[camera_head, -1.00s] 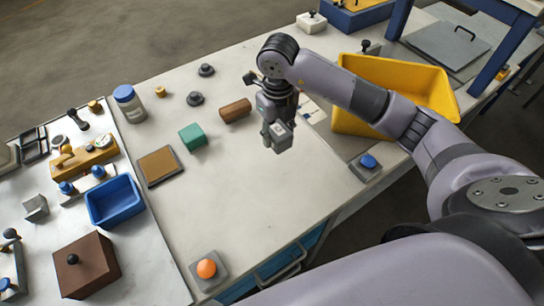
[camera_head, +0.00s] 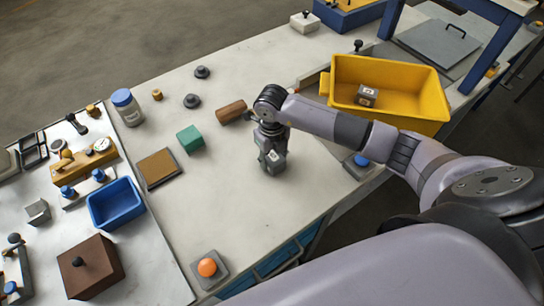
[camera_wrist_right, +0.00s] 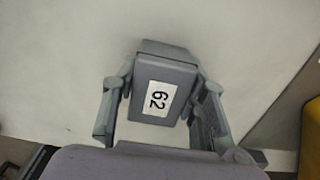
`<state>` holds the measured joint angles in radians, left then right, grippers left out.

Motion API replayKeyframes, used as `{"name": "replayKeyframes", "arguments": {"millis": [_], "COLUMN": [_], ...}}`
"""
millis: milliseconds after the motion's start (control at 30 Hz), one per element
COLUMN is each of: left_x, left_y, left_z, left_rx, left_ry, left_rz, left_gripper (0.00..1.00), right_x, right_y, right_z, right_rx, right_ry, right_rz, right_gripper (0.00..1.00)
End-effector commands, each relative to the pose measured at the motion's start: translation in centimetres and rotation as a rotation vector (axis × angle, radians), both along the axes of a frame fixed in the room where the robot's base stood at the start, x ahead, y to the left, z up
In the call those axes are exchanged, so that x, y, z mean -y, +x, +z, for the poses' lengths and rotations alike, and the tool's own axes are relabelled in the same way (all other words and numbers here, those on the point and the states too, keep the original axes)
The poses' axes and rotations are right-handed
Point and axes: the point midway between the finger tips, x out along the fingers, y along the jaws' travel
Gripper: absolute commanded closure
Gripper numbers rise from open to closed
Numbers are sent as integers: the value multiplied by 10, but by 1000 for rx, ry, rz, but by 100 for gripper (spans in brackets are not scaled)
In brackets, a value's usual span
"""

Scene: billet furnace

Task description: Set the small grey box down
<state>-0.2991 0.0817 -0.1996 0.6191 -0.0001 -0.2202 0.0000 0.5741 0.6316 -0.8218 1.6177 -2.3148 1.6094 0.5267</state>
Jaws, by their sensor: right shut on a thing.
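My right gripper (camera_head: 271,157) is shut on the small grey box (camera_head: 275,164) over the pale table's middle. In the right wrist view the box (camera_wrist_right: 160,85) sits between the two fingers of the gripper (camera_wrist_right: 163,100), with a white label reading 62 facing the camera. The box is low over the table top; I cannot tell whether its underside touches it. My left gripper is not in view.
A yellow bin (camera_head: 439,101) holds another grey box (camera_head: 367,95). A blue button (camera_head: 361,160) is to the right. The table in front is clear.

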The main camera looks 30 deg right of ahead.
Motion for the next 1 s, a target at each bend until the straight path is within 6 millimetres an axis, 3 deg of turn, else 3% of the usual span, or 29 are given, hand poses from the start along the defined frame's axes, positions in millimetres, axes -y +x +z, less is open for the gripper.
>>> {"name": "replayKeyframes", "arguments": {"millis": [100, 133, 400, 833, 1000], "left_x": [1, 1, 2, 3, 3], "left_y": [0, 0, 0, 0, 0], "left_z": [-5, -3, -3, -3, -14], "left_rx": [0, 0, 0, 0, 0], "left_ry": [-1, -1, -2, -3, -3], "left_rz": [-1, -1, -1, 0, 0], "left_gripper": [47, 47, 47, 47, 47], "right_x": [0, 0, 0, 0, 0], "right_y": [0, 0, 0, 1, 2], "right_z": [-4, -3, -2, 5, 36], "right_rx": [1, 0, 0, 3, 7], "right_ry": [0, 0, 0, 0, 0], "right_rz": [0, 0, 0, 0, 0], "right_gripper": [96, 58, 40, 40, 40]}}
